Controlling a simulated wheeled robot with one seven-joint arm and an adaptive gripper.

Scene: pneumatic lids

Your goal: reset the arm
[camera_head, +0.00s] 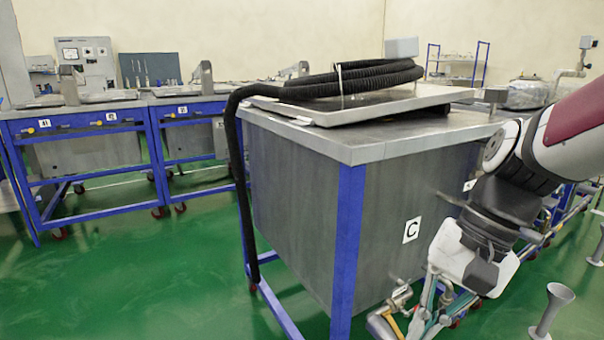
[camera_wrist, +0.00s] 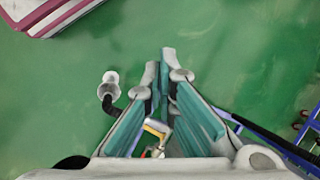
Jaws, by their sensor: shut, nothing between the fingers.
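My gripper (camera_head: 410,322) hangs low at the bottom right of the head view, in front of the steel tank marked C (camera_head: 300,205). Its fingers point down. In the wrist view my gripper (camera_wrist: 165,75) has its teal-padded fingertips together with nothing between them, above the green floor. In the head view a metal valve fitting (camera_head: 397,298) shows right beside the fingers; I cannot tell whether they touch. In the wrist view a yellow-handled part (camera_wrist: 157,128) shows between the finger bases, partly hidden by them.
A lid (camera_head: 350,104) with a coiled black hose (camera_head: 352,80) lies on the tank. Blue-framed benches (camera_head: 100,118) stand at the back left. A metal funnel-topped post (camera_head: 553,305) stands at the lower right. Green floor (camera_head: 120,270) is clear at the left.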

